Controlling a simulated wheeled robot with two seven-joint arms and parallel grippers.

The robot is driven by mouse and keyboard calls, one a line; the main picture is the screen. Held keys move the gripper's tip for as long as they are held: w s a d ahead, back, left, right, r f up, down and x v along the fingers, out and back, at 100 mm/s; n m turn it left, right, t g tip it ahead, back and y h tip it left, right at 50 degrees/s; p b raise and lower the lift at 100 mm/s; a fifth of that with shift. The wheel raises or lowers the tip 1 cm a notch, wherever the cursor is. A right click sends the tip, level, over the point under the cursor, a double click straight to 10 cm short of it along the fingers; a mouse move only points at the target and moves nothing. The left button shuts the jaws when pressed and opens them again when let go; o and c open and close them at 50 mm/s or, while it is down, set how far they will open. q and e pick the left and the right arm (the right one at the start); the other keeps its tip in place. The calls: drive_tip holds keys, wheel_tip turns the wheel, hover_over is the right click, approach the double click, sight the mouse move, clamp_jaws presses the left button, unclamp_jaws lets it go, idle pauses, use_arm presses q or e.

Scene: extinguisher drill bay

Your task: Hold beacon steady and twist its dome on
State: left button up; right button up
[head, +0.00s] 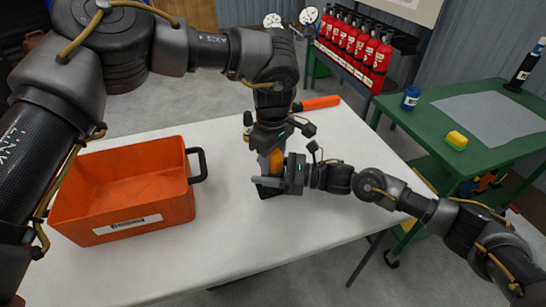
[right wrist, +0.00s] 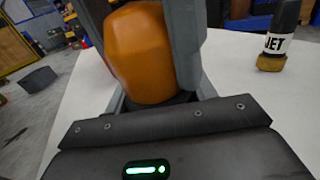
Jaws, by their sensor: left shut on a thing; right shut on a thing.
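The beacon stands upright on the white table, with an orange part (head: 276,162) above a dark base (head: 268,192). In the right wrist view its smooth orange body (right wrist: 140,50) fills the space between my right gripper's grey fingers. My right gripper (head: 270,181) comes in level from the right and is shut on the beacon low down. My left gripper (head: 268,146) points down from above and is shut on the dome at the top of the orange part. The left gripper hides most of the dome, so I cannot tell how it sits on the beacon.
An orange bin (head: 125,190) with a dark handle stands on the table's left. An orange-handled tool (head: 318,103) lies at the far edge. A green table (head: 440,120) and red extinguishers (head: 355,38) are beyond. The table's front is clear.

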use_arm(q)
drive_tip(key=shift+n, duration=1.5)
drive_tip(key=shift+c, duration=0.3)
drive_tip(key=o, duration=1)
drive_tip(key=shift+r, duration=0.1)
wheel_tip(320, 180, up, 12)
drive_tip(key=shift+f, duration=0.1)
use_arm(e)
drive_tip(key=o, duration=1.3)
